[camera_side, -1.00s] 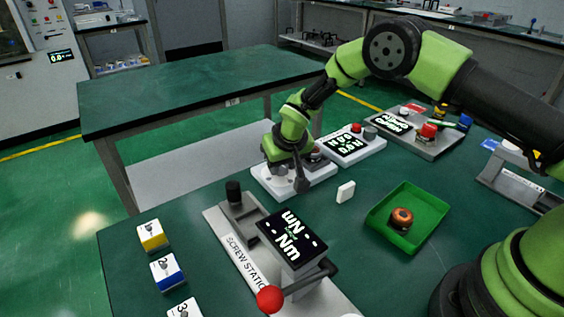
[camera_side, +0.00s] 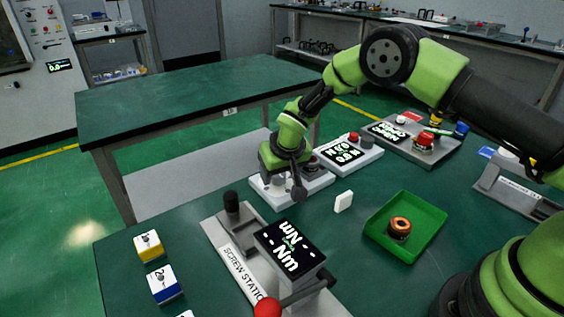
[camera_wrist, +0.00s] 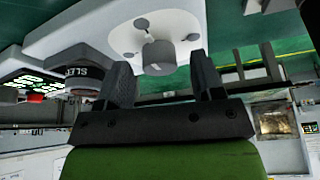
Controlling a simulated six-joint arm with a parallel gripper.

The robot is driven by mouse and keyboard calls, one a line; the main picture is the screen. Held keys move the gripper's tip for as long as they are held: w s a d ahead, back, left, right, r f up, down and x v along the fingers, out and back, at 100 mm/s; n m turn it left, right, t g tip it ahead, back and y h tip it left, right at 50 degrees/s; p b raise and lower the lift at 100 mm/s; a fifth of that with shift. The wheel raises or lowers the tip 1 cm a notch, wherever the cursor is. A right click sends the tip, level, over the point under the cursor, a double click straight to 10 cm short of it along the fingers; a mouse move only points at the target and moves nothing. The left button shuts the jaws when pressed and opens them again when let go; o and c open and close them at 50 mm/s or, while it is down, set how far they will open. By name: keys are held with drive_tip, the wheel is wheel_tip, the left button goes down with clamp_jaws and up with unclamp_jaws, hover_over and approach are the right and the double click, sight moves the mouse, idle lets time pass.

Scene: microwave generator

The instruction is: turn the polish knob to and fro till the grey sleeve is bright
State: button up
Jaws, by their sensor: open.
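The grey knob (camera_wrist: 159,56) stands on a pale round plate in the wrist view. My gripper (camera_wrist: 160,68) is open, with one dark finger on each side of the knob and a gap beside it. I cannot tell how far down the fingers reach. The dark grey sleeve (camera_wrist: 84,76), with lettering on its band, is left of the fingers and looks dull. In the side view my gripper (camera_side: 284,168) is low over the white station (camera_side: 314,186), and mostly hides the knob.
A white unit with a display (camera_side: 344,153) and a red button adjoins the station. A small white block (camera_side: 343,202) and a green tray (camera_side: 377,238) holding a copper-coloured ring part are nearby. The screw station (camera_side: 236,262) with its red-ended lever stands in front.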

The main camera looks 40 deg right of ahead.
drive_tip(key=v, duration=0.9)
drive_tip(key=shift+r, duration=0.25)
drive_tip(key=w+f+m, duration=0.1)
drive_tip(key=f, duration=0.2)
drive_tip(key=w+f+m+h, duration=0.1)
drive_tip(key=f+m, duration=0.1)
drive_tip(key=f, duration=0.1)
drive_tip(key=w+f+m, duration=0.1)
drive_tip(key=f, duration=0.2)
drive_tip(key=shift+w+d+f+m+g+h, duration=0.2)
drive_tip(key=shift+w+d+m+g+h, duration=0.1)
drive_tip(key=shift+w+d+g, duration=0.1)
drive_tip(key=shift+a, duration=0.1)
drive_tip(key=c, duration=0.9)
